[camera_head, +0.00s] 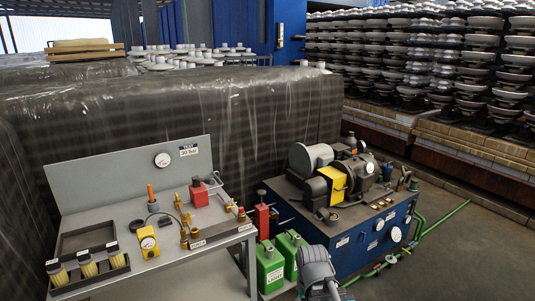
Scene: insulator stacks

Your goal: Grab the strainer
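I cannot pick out the strainer with certainty. Several small brass fittings (241,214) stand at the right end of the grey workbench (205,264), some by a light grey block. A grey, ribbed part, which seems to be the end of my arm with my gripper (322,291), shows at the bottom edge, in front of the green cans and to the right of the bench. Its fingers are not clear, so I cannot see whether it is open or shut, or holds anything.
The bench carries a yellow gauge box (148,242), a red block (199,194) and a black tray (88,268) of jars. Green cans (270,268) stand beside it. A blue machine cabinet (345,246) is to the right. Green pipes (420,227) run along the floor.

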